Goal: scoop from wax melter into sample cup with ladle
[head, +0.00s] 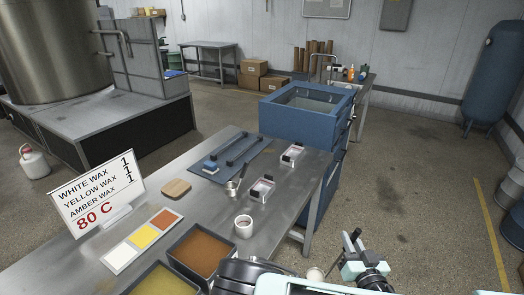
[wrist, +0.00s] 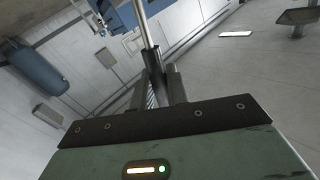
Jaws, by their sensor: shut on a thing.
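My gripper (head: 352,241) is at the lower right of the head view, off the table's right side. In the wrist view its fingers (wrist: 158,90) are shut on a thin metal rod, the ladle's handle (wrist: 147,35). A small pale round thing (head: 315,273) shows beside my gripper; I cannot tell if it is the ladle's bowl. The wax melter shows as tanks of amber wax (head: 199,252) and yellow wax (head: 152,283) at the table's near edge, partly cut off or hidden by my arm. A white sample cup (head: 243,226) stands upright right of the amber tank.
The metal table (head: 285,205) also holds a sign (head: 97,190), colour swatches (head: 143,240), a wooden block (head: 176,188), a small pot (head: 231,188), two small trays (head: 262,190) and a blue mat (head: 236,160). A blue cabinet (head: 300,125) stands behind.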

